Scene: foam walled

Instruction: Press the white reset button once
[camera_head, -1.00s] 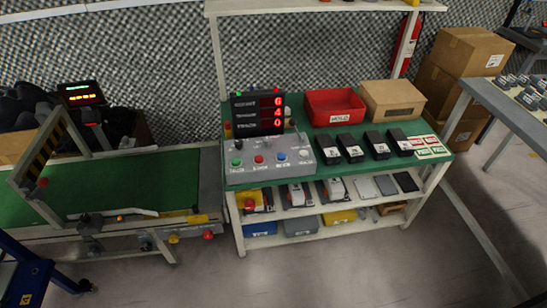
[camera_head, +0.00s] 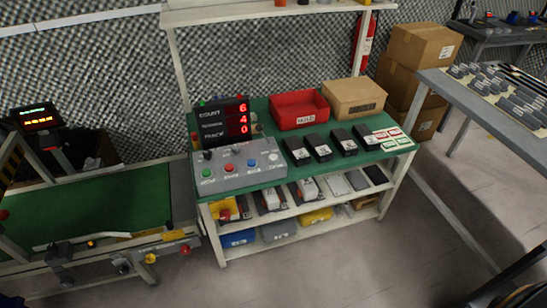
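The white reset button (camera_head: 274,157) is at the right end of a row of coloured buttons on the grey control box (camera_head: 241,171). Green, red and blue buttons sit to its left, each with a small label. The box stands at the front left of the green-topped workbench (camera_head: 345,164). A display (camera_head: 224,123) behind the box shows the red digits 6, 4 and 0. Neither of my grippers can be made out in the head view.
A red bin (camera_head: 299,110) and a cardboard box (camera_head: 354,98) stand at the bench's back. Several black devices (camera_head: 320,147) lie right of the control box. A conveyor (camera_head: 90,215) is at left, a grey table (camera_head: 490,100) at right. The floor in front is clear.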

